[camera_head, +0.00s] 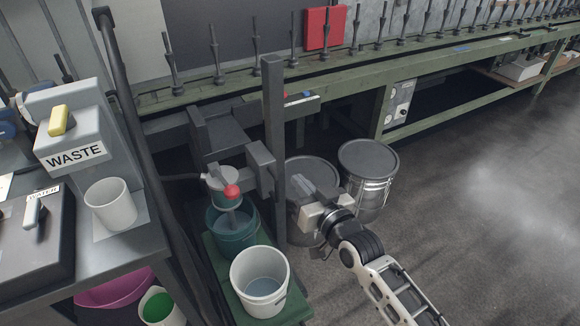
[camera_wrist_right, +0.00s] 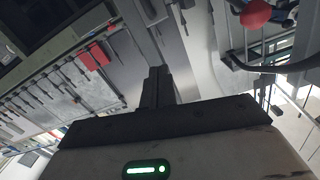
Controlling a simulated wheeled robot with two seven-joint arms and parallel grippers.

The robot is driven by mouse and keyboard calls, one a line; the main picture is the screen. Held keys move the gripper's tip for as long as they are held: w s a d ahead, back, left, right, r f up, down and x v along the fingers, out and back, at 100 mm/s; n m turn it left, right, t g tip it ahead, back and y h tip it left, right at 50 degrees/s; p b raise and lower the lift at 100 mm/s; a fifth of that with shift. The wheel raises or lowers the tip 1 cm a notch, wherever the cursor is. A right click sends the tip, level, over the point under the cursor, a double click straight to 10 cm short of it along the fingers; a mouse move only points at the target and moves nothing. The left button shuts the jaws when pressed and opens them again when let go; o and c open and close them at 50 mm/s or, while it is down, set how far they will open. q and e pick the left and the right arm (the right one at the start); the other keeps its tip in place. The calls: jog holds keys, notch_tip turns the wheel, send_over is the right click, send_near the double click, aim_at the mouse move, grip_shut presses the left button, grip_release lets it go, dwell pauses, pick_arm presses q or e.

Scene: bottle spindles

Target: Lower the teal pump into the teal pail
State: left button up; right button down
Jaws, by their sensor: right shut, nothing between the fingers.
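The teal pump (camera_head: 226,200) hangs from a bracket on a dark upright post. It has a grey cap and a red ball knob (camera_head: 231,191); the knob also shows at the top right of the right wrist view (camera_wrist_right: 256,13). The teal pail (camera_head: 236,243) stands below on a green platform. The pump's grey lower end reaches into the pail's mouth; how deep I cannot tell. My right gripper (camera_head: 303,187) is shut and empty, to the right of the post and apart from the knob. Its closed dark fingers show in the right wrist view (camera_wrist_right: 157,88). My left gripper is out of view.
A white pail (camera_head: 259,296) with liquid stands in front of the teal pail. The dark post (camera_head: 273,130) rises between the pump and my right gripper. Grey drums (camera_head: 368,178) stand behind the gripper. A bench with a WASTE box (camera_head: 68,125) is at left. Open floor lies right.

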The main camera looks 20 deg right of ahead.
jog(key=v, duration=0.3)
jog(key=shift+s, duration=0.35)
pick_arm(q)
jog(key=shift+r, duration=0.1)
